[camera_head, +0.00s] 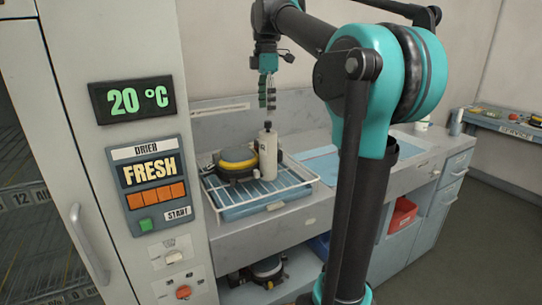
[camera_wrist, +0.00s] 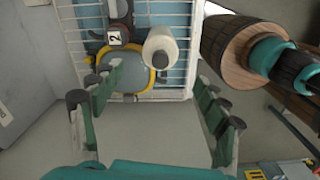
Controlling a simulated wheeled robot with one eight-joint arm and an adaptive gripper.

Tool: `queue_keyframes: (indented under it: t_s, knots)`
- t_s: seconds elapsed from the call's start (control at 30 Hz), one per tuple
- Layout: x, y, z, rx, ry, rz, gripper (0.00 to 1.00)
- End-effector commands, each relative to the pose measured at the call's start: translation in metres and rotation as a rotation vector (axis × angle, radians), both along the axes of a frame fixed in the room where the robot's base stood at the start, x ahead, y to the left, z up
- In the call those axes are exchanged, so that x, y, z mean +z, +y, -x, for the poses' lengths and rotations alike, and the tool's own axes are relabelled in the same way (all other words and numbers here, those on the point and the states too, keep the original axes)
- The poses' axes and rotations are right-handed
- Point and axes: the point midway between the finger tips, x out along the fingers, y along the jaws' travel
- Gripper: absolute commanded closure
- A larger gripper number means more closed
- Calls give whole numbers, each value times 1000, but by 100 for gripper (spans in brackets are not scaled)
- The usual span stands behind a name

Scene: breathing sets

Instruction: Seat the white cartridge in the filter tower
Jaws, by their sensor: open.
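A white cylinder (camera_head: 267,152), which looks like the cartridge, stands upright in the wire rack beside a black-and-yellow breathing unit (camera_head: 236,162). In the wrist view the cylinder (camera_wrist: 160,50) shows end-on, ahead of my fingers, with the yellow-edged unit (camera_wrist: 122,58) to its left. My gripper (camera_head: 267,98) points down above the cylinder. In the wrist view its green fingers (camera_wrist: 160,82) are spread apart with nothing between them. I cannot pick out the filter tower with certainty in either view.
The white wire rack (camera_head: 308,178) rests over a blue tray on the grey counter (camera_head: 235,240). A drying cabinet (camera_head: 88,55) stands at left. A blue mat (camera_head: 322,163) lies right of the rack. Below are another unit (camera_head: 267,268) and a red bin (camera_head: 402,214).

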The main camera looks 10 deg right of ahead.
Motion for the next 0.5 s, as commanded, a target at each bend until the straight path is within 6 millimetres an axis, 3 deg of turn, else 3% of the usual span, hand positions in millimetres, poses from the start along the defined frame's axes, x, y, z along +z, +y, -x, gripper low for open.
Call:
queue_keyframes:
  t_s: [0.2,0.5]
  knots:
    - [-44,0,0,0,0,1,26]
    - [-70,-1,0,-1,0,1,26]
